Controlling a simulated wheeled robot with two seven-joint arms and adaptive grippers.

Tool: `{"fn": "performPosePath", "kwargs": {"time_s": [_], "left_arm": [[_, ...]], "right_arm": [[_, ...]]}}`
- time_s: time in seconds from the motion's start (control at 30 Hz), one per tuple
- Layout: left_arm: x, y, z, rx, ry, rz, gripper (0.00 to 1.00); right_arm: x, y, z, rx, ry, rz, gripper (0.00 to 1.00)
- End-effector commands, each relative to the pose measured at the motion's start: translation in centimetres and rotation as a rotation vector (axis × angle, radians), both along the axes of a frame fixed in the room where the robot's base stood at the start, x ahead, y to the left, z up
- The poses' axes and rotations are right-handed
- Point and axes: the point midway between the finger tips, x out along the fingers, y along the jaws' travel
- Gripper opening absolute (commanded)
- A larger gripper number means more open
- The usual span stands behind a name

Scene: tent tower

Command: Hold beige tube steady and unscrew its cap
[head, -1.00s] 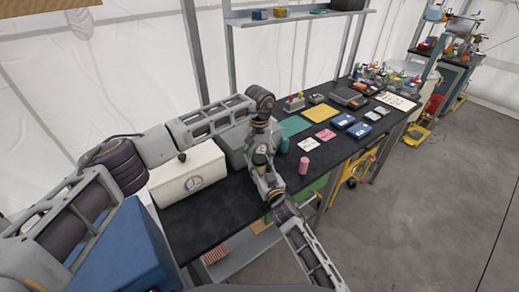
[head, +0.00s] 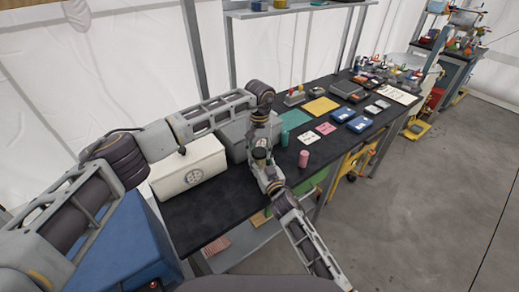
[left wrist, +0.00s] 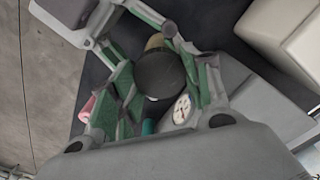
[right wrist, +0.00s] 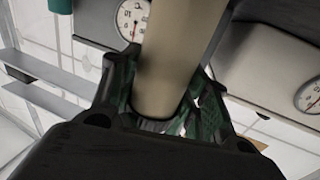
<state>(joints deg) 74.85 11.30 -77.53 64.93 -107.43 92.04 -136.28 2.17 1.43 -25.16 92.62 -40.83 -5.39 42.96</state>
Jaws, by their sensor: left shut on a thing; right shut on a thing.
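The beige tube (right wrist: 168,65) stands between the fingers of my right gripper (right wrist: 165,125), which is shut on it, in the right wrist view. A bit of the tube (left wrist: 155,42) also shows behind the cap in the left wrist view. The round dark cap (left wrist: 160,74) sits between the green-padded fingers of my left gripper (left wrist: 158,82), shut on it. In the head view both grippers meet above the black table, with the dark cap (head: 260,153) small and partly hidden. I cannot tell whether the cap's thread is loose.
A white box with a dial (head: 188,168) and a grey box (head: 235,135) stand close by the grippers. A pink cylinder (head: 303,158) and a teal cylinder (head: 284,138) stand to the right. Cards and blue cases lie further along; the table's front left is clear.

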Motion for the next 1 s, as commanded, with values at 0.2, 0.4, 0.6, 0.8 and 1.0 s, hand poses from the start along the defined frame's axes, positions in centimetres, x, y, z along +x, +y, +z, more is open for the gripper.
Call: {"fn": "performPosePath", "kwargs": {"time_s": [0.2,0.4,0.6,0.8,1.0], "left_arm": [[0.05,0.04,0.0,-0.001,0.0,0.133,0.2],[0.06,0.07,0.02,0.0,-0.001,0.293,0.2],[0.06,0.07,0.02,0.0,-0.001,0.331,0.19],[0.05,0.08,0.02,0.0,-0.001,0.328,0.19],[0.04,0.08,0.02,0.0,0.0,0.327,0.19]], "right_arm": [[0.01,-0.04,-0.01,-0.001,0.001,-0.001,0.0],[0.01,-0.04,-0.01,-0.001,0.001,-0.001,0.0],[0.02,-0.05,-0.02,0.0,0.001,-0.001,0.0],[0.02,-0.05,-0.03,0.0,0.001,-0.001,0.0],[0.01,-0.06,-0.04,0.0,0.001,-0.001,0.0]]}}
